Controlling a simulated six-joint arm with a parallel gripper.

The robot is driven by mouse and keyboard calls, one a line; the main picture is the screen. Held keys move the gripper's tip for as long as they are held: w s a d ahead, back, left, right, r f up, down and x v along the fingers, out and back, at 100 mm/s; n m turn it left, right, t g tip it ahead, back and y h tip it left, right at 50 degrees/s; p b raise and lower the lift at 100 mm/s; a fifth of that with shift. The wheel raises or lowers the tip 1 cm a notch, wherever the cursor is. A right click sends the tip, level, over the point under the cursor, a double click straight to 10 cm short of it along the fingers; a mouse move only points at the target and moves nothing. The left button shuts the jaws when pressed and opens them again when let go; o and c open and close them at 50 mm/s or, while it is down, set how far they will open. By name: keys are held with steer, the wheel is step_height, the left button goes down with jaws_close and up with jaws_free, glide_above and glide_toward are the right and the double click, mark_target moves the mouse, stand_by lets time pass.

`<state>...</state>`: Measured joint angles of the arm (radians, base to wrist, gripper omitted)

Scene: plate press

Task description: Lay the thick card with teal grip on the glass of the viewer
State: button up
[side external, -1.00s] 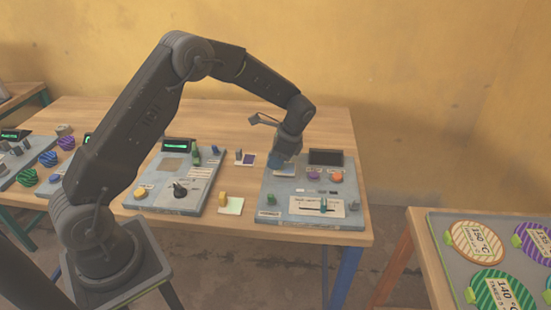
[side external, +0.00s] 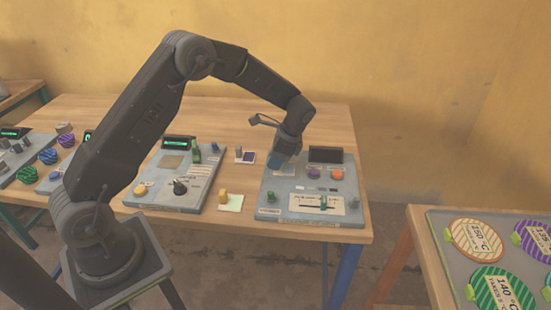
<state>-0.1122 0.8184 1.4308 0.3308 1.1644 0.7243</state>
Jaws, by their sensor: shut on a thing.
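My gripper (side external: 280,157) is low over the back left of the right-hand grey panel (side external: 268,183), beside a dark screen (side external: 325,155). It is shut on a small blue-teal piece (side external: 274,161), which looks like the grip of the thick card. The flat part of the card is too small and too hidden by the fingers to make out. I cannot tell whether it touches the panel. The viewer's glass cannot be told apart with certainty; the area below the fingers is partly hidden.
The right panel also carries a purple button (side external: 313,175), an orange button (side external: 337,174) and a slider (side external: 323,201). A card with a yellow grip (side external: 223,195) and one with a grey grip (side external: 238,152) lie left of it. Another panel (side external: 160,195) stands further left.

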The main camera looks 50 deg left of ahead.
steer(key=o, duration=1)
steer(key=shift+r, duration=0.1)
steer(key=v, duration=1.3)
steer(key=shift+r, duration=0.3)
steer(key=shift+w+d+r, duration=0.1)
steer(key=shift+d, duration=0.05)
steer(key=s+d+r+n+t+h, duration=0.2)
steer(key=s+d+r+n+t, duration=0.2)
steer(key=s+r, duration=0.9)
steer(key=s+d+f+n+t, duration=0.1)
steer(key=s+n+t, duration=0.1)
steer(key=s, duration=0.6)
steer(key=s+d+f+n+t+h, duration=0.1)
steer(key=s+d+f+n+t, duration=0.1)
steer(key=s, duration=0.7)
steer(key=shift+f+n+t, duration=0.3)
steer(key=shift+n+t, duration=0.1)
steer(key=shift+n, duration=0.1)
